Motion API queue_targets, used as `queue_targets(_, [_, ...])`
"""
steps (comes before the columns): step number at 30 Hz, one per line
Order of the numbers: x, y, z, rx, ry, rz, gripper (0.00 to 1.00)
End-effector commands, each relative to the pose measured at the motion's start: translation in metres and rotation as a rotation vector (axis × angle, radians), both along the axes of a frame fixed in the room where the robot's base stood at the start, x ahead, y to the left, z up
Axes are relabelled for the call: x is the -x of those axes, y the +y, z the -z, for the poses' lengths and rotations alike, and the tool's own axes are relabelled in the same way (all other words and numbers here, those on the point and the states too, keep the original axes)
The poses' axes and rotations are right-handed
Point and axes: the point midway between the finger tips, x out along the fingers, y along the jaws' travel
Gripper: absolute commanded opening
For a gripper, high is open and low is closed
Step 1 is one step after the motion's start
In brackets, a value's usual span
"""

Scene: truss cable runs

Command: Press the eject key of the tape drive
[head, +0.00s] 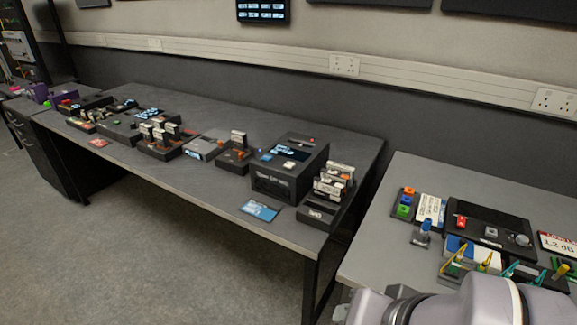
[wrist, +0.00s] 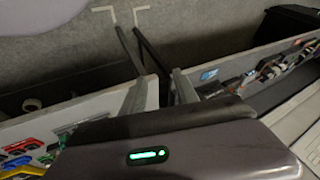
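A black box-shaped unit (head: 285,186), which looks like the tape drive, stands near the right end of the long desk. Its top has a lit blue-white display, a small pale square key (head: 289,164) and a red light. The lettering is too small to read, so I cannot confirm that this key is the eject key. In the wrist view my gripper (wrist: 165,78) shows two grey fingers standing apart with nothing between them. It is well away from the unit. In the head view only my arm shows at the bottom right, with the fingertips out of frame.
A rack of cartridges (head: 331,186) stands close to the unit's right, and a blue card (head: 260,210) lies in front. More racks and devices line the desk leftward. The right desk carries a black control panel (head: 490,225), coloured blocks and clips. A narrow gap separates the desks.

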Motion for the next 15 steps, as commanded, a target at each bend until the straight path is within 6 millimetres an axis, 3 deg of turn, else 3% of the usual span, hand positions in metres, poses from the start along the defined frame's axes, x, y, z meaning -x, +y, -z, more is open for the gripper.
queue_targets(11, [0.0000,0.0000,0.0000,0.000,0.000,0.000,0.36])
queue_targets(15, [0.0000,0.0000,0.0000,0.000,0.000,0.000,0.11])
